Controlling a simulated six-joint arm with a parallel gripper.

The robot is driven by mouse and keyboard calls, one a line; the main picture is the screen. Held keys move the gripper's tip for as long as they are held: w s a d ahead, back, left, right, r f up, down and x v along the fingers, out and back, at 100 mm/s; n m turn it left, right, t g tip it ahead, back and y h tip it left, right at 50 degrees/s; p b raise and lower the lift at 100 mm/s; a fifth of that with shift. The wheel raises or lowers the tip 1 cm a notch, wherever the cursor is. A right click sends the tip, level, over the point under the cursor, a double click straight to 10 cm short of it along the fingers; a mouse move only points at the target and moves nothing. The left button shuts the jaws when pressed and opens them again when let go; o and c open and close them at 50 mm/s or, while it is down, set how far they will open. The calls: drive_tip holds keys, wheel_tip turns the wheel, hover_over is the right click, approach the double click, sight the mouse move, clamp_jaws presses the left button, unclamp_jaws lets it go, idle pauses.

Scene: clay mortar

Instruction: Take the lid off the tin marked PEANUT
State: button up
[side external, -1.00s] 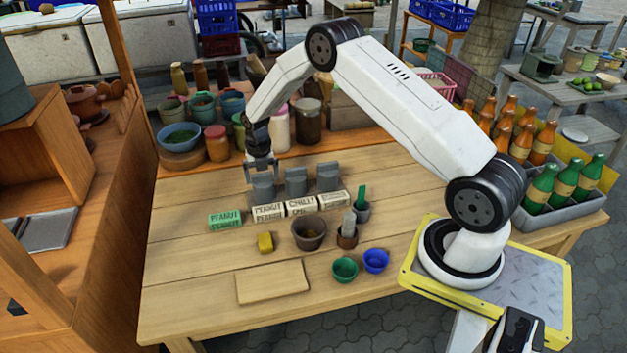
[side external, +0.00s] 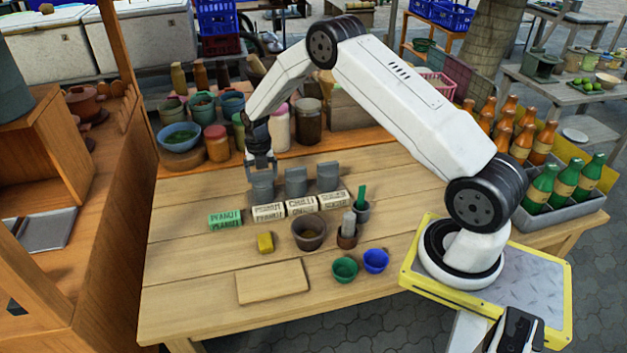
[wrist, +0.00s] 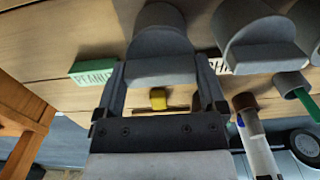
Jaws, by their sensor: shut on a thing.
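Three grey tins stand in a row on the wooden table. The left tin (side external: 264,190) is behind a cream label block reading PEANUT (side external: 268,211). My gripper (side external: 262,168) points down at the left tin and is shut on its grey top, the lid. In the wrist view the grey lid (wrist: 160,70) sits between the two fingers. I cannot make out a gap between lid and tin. The middle tin (side external: 296,181) is behind the CHILLI label and the right tin (side external: 327,176) behind a third label.
A green PEANUT block (side external: 225,220) lies left of the labels. A yellow block (side external: 265,242), a brown bowl (side external: 309,232), small cups and a flat board (side external: 272,281) are in front. Jars and bowls stand behind. The left and front tabletop is mostly clear.

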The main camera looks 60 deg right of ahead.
drive_tip(key=shift+r, duration=0.45)
wheel_tip(320, 180, up, 2)
drive_tip(key=s+r, duration=0.3)
drive_tip(key=s+a+r, duration=0.1)
drive_tip(key=r, duration=0.1)
drive_tip(key=shift+s+r, duration=0.2)
drive_tip(key=shift+s, duration=0.1)
drive_tip(key=s+r, duration=0.1)
drive_tip(key=s, duration=0.2)
drive_tip(key=s+a+r, duration=0.1)
drive_tip(key=s, duration=0.2)
drive_tip(key=s+a+r, duration=0.1)
drive_tip(key=s+r, duration=0.1)
drive_tip(key=s, duration=0.1)
drive_tip(key=shift+r, duration=0.1)
drive_tip(key=shift+a, duration=0.1)
drive_tip(key=s+a+f+n, duration=0.1)
drive_tip(key=s+a+f, duration=0.1)
drive_tip(key=a+f, duration=0.2)
drive_tip(key=s+a+f+n, duration=0.1)
drive_tip(key=s+a+f, duration=0.1)
drive_tip(key=a+f, duration=0.2)
drive_tip(key=s+a+f+n, duration=0.1)
drive_tip(key=s+a+f, duration=0.2)
drive_tip(key=a, duration=0.5)
drive_tip(key=shift+f+n, duration=0.4)
drive_tip(key=shift+f, duration=0.2)
